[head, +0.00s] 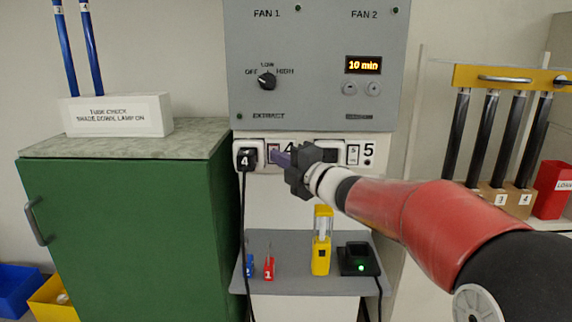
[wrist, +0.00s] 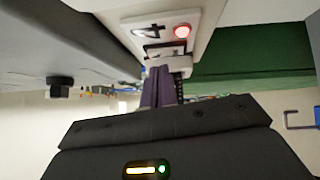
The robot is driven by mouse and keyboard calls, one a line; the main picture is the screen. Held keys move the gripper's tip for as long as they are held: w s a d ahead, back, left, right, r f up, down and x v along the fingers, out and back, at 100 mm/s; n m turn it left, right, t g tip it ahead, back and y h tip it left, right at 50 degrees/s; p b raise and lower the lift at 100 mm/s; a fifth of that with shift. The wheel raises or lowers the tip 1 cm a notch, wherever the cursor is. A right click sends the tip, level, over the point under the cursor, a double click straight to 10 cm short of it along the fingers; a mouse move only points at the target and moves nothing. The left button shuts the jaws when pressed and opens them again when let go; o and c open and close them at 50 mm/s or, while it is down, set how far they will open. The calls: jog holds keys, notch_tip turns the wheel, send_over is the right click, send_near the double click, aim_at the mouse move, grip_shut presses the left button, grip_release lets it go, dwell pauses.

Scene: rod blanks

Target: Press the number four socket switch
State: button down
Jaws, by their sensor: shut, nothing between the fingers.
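The number four socket switch (head: 273,153) is a small rocker in a dark frame on the white socket strip (head: 318,141), between the black plug marked 4 (head: 246,158) and the printed 4. In the wrist view the switch (wrist: 165,49) lies beside the printed 4 and a red, lit indicator (wrist: 182,31). My gripper (head: 277,157) is shut and empty, its purple fingers pointing at the switch. In the wrist view the fingertips (wrist: 158,70) are right at the switch's edge and cover part of it. I cannot tell whether they touch it.
The number 5 switch (head: 353,154) is to the right on the same strip. The grey fan panel (head: 310,105) is just above. Below, a grey shelf (head: 295,279) holds a yellow lamp (head: 321,245) and a black charger (head: 358,258). A green cabinet (head: 125,215) stands left.

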jog(key=shift+w+r, duration=0.1)
jog(key=shift+w, duration=0.35)
jog(key=shift+w+r+p, duration=0.1)
jog(key=shift+r+p, duration=0.15)
jog(key=shift+p, duration=0.35)
jog(key=shift+f, duration=0.2)
